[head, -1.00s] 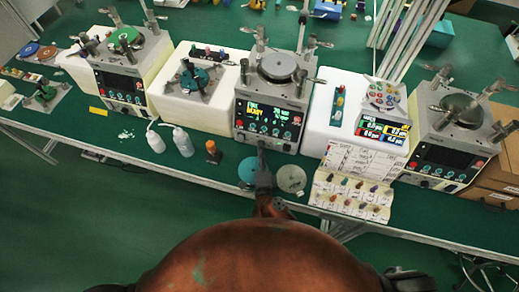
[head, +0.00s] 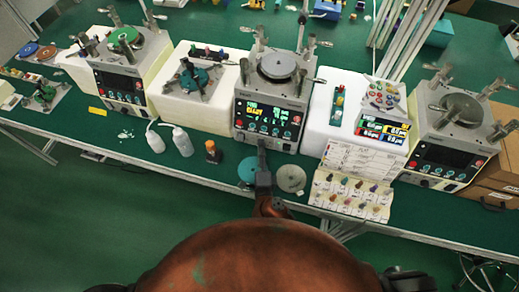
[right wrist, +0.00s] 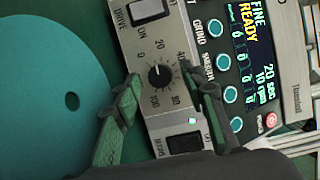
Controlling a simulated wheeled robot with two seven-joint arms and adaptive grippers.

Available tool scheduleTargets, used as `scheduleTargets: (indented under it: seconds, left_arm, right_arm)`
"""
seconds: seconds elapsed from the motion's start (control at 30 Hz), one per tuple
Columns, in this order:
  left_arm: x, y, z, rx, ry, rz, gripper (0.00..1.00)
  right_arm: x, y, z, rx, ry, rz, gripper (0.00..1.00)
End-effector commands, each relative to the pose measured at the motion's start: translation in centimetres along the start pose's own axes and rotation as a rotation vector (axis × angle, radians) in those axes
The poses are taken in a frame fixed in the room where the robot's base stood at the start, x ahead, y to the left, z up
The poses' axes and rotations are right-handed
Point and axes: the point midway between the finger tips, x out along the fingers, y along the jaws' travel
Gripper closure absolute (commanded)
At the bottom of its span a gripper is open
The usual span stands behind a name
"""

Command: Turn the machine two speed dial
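Machine two (head: 243,128) is the middle lapping machine in the head view, with a lit screen (head: 270,117). Its speed dial (right wrist: 158,76) is a dark round knob in the right wrist view, on a grey panel with a printed scale. Its white pointer line points up, toward 20. My right gripper (right wrist: 157,77) is open, with one finger on each side of the dial. A gap shows between the left finger and the knob; contact on the right side is unclear. In the head view my right gripper (head: 262,147) reaches the machine's front; the dial is hidden there. My left gripper is not in view.
The wrist view shows a DRIVE switch (right wrist: 150,9), a lower switch (right wrist: 186,143), and a screen (right wrist: 256,50) reading FINE READY, 20 sec, 10 rpm. A teal disc (right wrist: 60,90) lies beside the panel. Bottles (head: 182,142) and a card of small pieces (head: 350,195) stand near.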

Motion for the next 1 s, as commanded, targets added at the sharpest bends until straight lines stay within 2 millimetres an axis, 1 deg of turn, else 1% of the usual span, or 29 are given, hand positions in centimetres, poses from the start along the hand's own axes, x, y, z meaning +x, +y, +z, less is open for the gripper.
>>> scheduleTargets:
  seconds: [0.07, 0.17, 0.27, 0.5, 0.6, 0.7, 0.83, 1.0]
  left_arm:
    - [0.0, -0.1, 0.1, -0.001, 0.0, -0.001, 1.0]
    - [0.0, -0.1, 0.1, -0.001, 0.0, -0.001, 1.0]
    - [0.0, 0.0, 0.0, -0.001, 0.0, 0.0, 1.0]
    - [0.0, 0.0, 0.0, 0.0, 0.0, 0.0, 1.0]
    - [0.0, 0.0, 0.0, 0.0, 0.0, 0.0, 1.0]
    - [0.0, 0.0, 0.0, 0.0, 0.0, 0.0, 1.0]
    - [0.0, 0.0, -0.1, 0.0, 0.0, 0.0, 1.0]
    - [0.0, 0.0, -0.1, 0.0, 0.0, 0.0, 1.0]
  right_arm:
    - [-0.2, 0.0, 0.0, 0.0, 0.0, 0.0, 0.61]
    - [-1.0, 0.1, 0.0, 0.001, 0.0, 0.002, 0.61]
    - [-2.6, 0.1, 0.0, 0.0, 0.0, 0.002, 0.61]
    - [-7.7, 0.2, 0.0, 0.001, -0.001, 0.004, 0.61]
    - [-9.4, 0.1, 0.0, 0.001, 0.0, 0.003, 0.61]
    - [-10.7, 0.1, -0.1, -0.001, 0.001, 0.002, 0.61]
    - [-11.7, 0.1, 0.0, 0.001, 0.0, 0.001, 0.61]
    - [-11.9, 0.0, 0.0, 0.0, 0.0, 0.0, 0.61]
